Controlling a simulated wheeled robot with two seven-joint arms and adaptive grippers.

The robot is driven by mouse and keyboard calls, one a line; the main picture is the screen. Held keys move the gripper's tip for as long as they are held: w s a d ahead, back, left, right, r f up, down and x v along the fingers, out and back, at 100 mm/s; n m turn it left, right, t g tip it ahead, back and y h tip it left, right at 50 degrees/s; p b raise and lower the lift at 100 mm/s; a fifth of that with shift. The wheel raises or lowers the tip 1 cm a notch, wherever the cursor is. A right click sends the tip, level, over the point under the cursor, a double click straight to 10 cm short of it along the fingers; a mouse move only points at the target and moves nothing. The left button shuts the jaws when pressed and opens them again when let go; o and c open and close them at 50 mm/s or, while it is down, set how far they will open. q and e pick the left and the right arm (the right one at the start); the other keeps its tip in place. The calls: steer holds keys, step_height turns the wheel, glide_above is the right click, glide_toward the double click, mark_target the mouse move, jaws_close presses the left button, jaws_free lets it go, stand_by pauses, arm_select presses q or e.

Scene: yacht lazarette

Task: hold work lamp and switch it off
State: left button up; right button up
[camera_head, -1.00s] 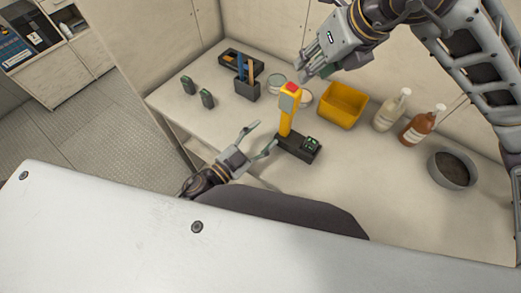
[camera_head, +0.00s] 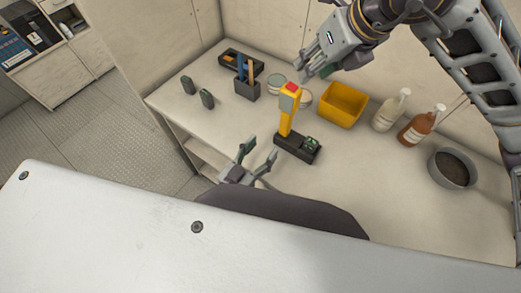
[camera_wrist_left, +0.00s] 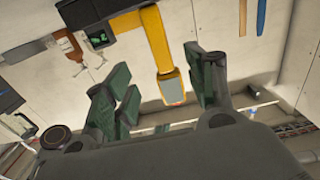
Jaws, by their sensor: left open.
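The work lamp (camera_head: 288,114) is yellow with a grey head and a red top. It stands upright in a black base (camera_head: 298,147) with a small green display on the bench. In the left wrist view the lamp (camera_wrist_left: 156,40) shows between the two fingers, ahead of them. My left gripper (camera_head: 260,148) is open and empty, left of the base and apart from the lamp. My right gripper (camera_head: 313,66) hangs above and behind the lamp, apart from it; its finger gap is unclear.
A yellow bin (camera_head: 342,104), a white bottle (camera_head: 388,114), a brown bottle (camera_head: 420,127) and a grey bowl (camera_head: 453,169) stand to the right. The bench front is clear.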

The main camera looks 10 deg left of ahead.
mark_target(284, 124)
arm_select(q)
steer(key=shift+w, duration=0.2)
steer(key=shift+x, duration=6.7)
jaws_close()
